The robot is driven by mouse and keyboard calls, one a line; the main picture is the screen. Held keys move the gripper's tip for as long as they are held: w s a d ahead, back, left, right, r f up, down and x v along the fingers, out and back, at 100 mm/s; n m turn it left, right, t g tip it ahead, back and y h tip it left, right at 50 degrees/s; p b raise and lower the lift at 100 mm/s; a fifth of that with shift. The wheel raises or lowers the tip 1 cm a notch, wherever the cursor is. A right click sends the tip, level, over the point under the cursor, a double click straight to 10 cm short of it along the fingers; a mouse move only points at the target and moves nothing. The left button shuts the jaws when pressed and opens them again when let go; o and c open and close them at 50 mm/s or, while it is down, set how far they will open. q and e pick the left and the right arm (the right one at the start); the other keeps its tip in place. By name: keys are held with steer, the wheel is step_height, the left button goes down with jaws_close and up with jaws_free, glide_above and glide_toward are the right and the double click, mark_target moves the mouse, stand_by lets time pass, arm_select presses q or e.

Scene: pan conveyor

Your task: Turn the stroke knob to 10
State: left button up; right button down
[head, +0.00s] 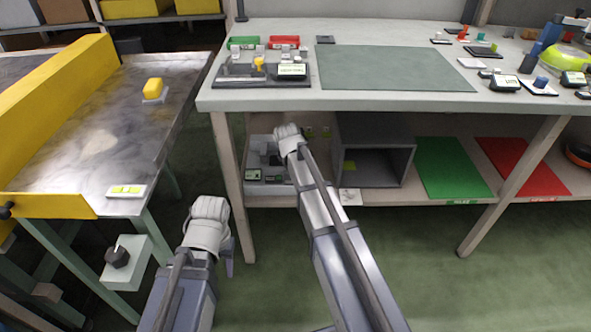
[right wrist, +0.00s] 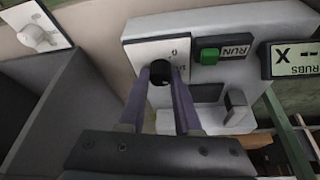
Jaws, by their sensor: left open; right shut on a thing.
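A black knob (right wrist: 159,80) sits on a white dial plate (right wrist: 150,55) on a pale machine, in the right wrist view. My right gripper (right wrist: 161,76) is shut on this knob, one purple finger on each side. A "0" shows upside down on the plate; other marks are partly covered, and I cannot read the knob's setting. In the head view the machine (head: 262,150) stands on the bench's lower shelf, partly behind my right arm. My left gripper (head: 228,262) is open and empty, low between the conveyor table and the bench, mostly hidden by its wrist.
Beside the dial are a green RUN button (right wrist: 210,55), a grey switch (right wrist: 236,105) and a RUBS display (right wrist: 292,58). A grey open box (head: 375,130) stands right of the machine. Another black knob (head: 118,257) is on a box below the conveyor table (head: 120,110). The bench top (head: 250,103) overhangs the shelf.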

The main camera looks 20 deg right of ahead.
stand_by(0.5)
steer(key=c, duration=0.6)
jaws_free()
steer(key=shift+s+a+r+p, duration=0.1)
steer(key=shift+s+r+p, duration=0.1)
steer(key=shift+r+p, duration=0.4)
steer(key=p+v, duration=0.4)
steer(key=shift+r, duration=0.1)
steer(key=s+a, duration=0.6)
steer(key=s, duration=0.4)
steer(key=shift+f+b, duration=0.25)
steer(key=shift+b, duration=0.05)
steer(key=shift+s+a, duration=0.1)
steer(key=shift+a, duration=0.05)
